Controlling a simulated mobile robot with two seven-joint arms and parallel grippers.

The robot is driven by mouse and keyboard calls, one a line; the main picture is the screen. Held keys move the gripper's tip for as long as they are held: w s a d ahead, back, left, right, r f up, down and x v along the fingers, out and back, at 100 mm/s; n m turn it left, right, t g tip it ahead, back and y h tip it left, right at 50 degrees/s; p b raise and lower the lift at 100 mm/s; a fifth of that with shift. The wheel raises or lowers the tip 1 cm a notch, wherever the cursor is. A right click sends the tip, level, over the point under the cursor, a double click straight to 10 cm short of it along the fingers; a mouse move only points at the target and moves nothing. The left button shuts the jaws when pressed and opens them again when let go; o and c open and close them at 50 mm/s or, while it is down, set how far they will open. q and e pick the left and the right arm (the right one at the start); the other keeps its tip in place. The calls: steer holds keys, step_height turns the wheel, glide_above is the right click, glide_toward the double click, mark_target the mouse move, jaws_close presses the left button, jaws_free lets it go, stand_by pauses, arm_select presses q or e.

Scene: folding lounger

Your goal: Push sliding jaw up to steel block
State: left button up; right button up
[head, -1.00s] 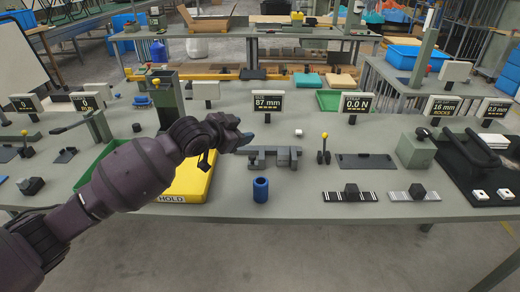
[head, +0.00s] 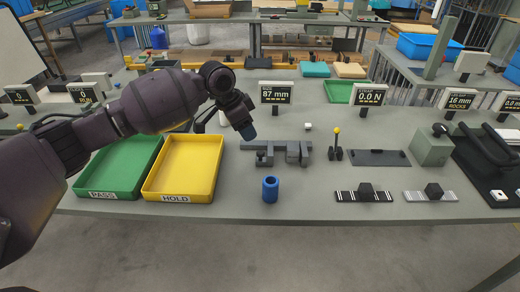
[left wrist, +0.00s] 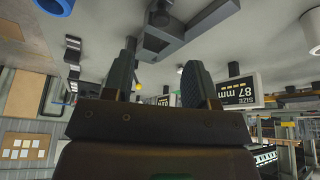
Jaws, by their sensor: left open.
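The grey jaw fixture (head: 250,145) lies on the bench, a flat bar with upright parts along its front. A jaw with a dark knob (head: 264,157) stands left of middle, with a gap to the grey blocky parts (head: 293,150) at the right. Which of these is the steel block I cannot tell for sure. My left gripper (head: 247,132) is open and empty above the bar's left end, pointing down. In the left wrist view its fingers (left wrist: 160,78) are apart, with the fixture (left wrist: 185,25) beyond them. My right gripper is out of view.
A blue cylinder (head: 270,190) stands in front of the fixture. A yellow HOLD tray (head: 182,195) and green PASS tray (head: 110,192) lie at left. The 87 mm display (head: 278,93) stands behind.

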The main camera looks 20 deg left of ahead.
mark_target(260, 153)
arm_select(q)
steer(key=b+x, duration=0.1)
steer(key=x, duration=0.9)
steer(key=shift+w+b, duration=0.1)
steer(key=shift+b, duration=0.25)
steer(key=shift+c, duration=0.4)
steer(key=shift+d, duration=0.1)
jaws_close()
